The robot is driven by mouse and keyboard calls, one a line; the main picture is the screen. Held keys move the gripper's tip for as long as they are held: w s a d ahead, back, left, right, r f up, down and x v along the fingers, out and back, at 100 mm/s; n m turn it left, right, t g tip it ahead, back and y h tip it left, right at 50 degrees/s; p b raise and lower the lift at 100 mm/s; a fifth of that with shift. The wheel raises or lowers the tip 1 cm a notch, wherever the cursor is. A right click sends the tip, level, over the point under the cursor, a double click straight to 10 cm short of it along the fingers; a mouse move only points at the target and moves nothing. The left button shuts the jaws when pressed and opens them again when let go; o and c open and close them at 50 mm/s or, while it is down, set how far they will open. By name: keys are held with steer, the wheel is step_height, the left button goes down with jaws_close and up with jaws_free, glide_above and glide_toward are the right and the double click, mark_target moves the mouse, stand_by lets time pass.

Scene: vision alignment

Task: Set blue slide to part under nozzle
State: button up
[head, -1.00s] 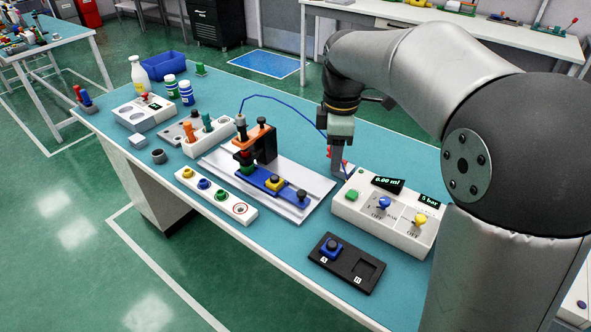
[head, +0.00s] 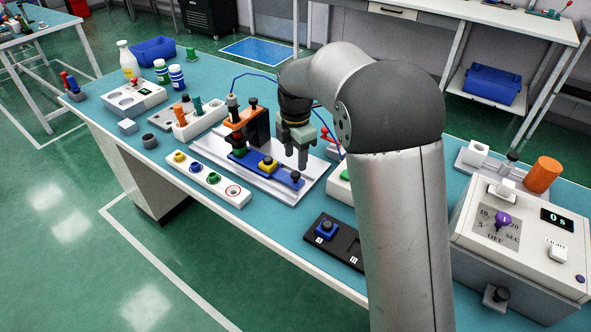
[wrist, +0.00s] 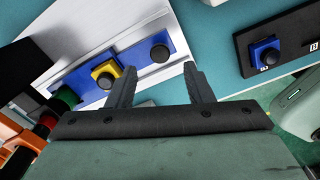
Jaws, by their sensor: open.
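The blue slide (head: 283,176) lies along a white base plate (head: 310,185). It carries a yellow block (head: 267,165) with a black knob, and a separate black knob (head: 296,176) stands at its right end. The slide also shows in the wrist view (wrist: 134,63). The nozzle (head: 232,105) is held by an orange and black stand (head: 243,122) at the slide's left end; its tip is hard to make out. My gripper (head: 295,160) is open and empty above the right end of the slide. In the wrist view the end knob (wrist: 159,52) shows between and beyond the fingertips.
A white button strip (head: 207,178) lies in front of the plate. A black tray with a blue block (head: 326,229) lies to the right. My arm partly hides a white control box (head: 339,184). A blue tube arches behind the stand.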

mark_target(295, 173)
steer(key=shift+f, duration=2.65)
